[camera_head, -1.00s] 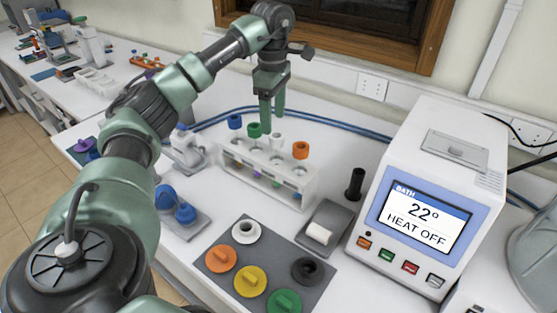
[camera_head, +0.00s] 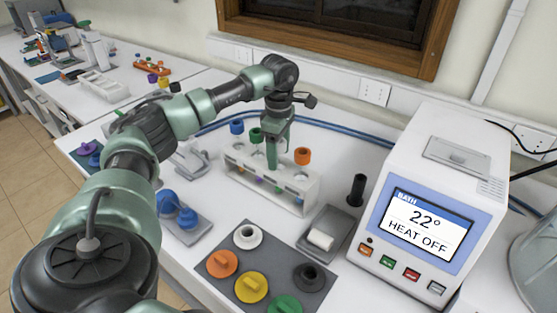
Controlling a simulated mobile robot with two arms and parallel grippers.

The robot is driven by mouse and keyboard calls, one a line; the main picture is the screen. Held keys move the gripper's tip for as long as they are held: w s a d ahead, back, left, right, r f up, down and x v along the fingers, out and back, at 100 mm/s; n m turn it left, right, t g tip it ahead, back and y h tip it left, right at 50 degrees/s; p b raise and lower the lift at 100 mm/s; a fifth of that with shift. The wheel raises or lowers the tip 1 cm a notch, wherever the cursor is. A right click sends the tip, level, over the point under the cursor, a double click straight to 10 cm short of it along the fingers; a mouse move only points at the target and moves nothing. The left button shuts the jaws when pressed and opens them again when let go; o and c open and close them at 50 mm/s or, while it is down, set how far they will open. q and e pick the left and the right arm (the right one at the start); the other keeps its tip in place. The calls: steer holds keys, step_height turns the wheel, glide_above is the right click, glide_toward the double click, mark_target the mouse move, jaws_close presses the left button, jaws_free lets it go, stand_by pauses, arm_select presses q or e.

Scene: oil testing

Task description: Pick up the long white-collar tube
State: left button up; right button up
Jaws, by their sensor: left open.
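The white tube rack (camera_head: 270,187) stands on the bench in the middle. It holds a blue-collar tube (camera_head: 237,127), a green-collar tube (camera_head: 256,135) and an orange-collar tube (camera_head: 302,156). My left gripper (camera_head: 272,160) is open, pointing down at the rack between the green and orange collars. Its fingers cover the white-collar tube's place, so the collar is hidden and I cannot tell whether the fingers touch it. My right gripper is not in view.
A white bath device (camera_head: 430,160) reading 22° and HEAT OFF stands at the right. A black upright cylinder (camera_head: 356,190) is right of the rack. A grey mat (camera_head: 230,285) with coloured caps lies in front. Blue cables run behind the rack.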

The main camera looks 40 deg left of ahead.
arm_select(q)
jaws_close()
steer(key=shift+r, duration=0.1)
steer(key=shift+w+r, duration=0.1)
steer(key=shift+r, duration=0.5)
step_height(320, 180, up, 10)
steer(key=shift+f+b, duration=0.25)
steer(key=shift+b, duration=0.85)
step_height(320, 180, up, 9)
steer(key=p, duration=0.3)
steer(key=shift+r, duration=0.1)
